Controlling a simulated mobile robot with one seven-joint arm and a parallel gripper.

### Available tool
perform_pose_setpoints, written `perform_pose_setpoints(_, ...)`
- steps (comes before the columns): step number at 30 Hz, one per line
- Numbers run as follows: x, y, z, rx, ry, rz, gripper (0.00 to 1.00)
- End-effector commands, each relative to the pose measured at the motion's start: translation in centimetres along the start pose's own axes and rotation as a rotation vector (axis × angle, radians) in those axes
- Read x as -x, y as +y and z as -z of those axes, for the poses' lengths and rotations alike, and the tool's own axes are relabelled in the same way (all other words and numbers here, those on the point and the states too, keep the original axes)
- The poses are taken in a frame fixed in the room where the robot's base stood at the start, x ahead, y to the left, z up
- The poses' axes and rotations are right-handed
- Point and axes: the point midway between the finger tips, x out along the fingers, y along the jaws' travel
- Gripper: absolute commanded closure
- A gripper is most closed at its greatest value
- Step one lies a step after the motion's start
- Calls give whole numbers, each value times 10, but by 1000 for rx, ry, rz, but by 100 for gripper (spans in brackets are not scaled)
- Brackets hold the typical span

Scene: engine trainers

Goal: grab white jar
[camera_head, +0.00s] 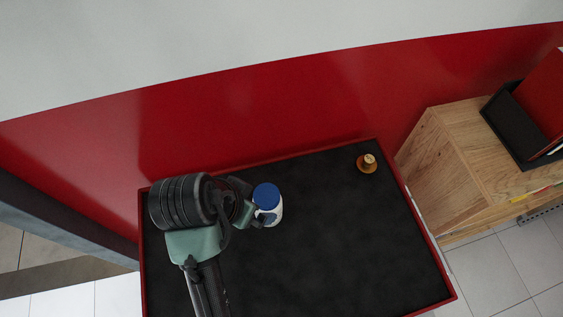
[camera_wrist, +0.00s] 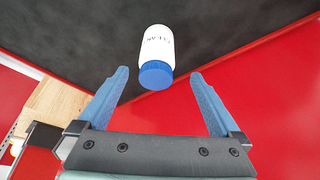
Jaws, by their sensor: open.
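The white jar (camera_head: 274,212) has a blue lid and stands on the black-topped, red-edged table (camera_head: 330,250) in the head view. In the wrist view the jar (camera_wrist: 158,45) shows dark lettering on its white side, with the blue lid toward my gripper. My gripper (camera_wrist: 163,95) is open, its two blue fingers spread wide. In that view the jar lies just beyond the fingertips, roughly centred between them. In the head view my gripper (camera_head: 250,212) is right beside the jar on its left; contact cannot be told. The jar's left side is partly hidden there.
A small brown and gold object (camera_head: 367,163) stands at the table's back right. A wooden cabinet (camera_head: 465,150) with a black tray (camera_head: 520,125) is to the right. A red wall (camera_head: 250,110) runs behind the table. The table's middle and front right are clear.

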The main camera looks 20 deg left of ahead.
Motion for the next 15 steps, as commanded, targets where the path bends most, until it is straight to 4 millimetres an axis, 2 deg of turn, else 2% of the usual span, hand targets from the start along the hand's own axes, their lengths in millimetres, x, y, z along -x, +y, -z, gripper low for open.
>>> perform_pose_setpoints(5,-11,1,-1,1,-7,-5,0)
perform_pose_setpoints(12,-56,2,-1,1,-7,-5,0)
perform_pose_setpoints(15,-68,1,0,1,-4,-3,0)
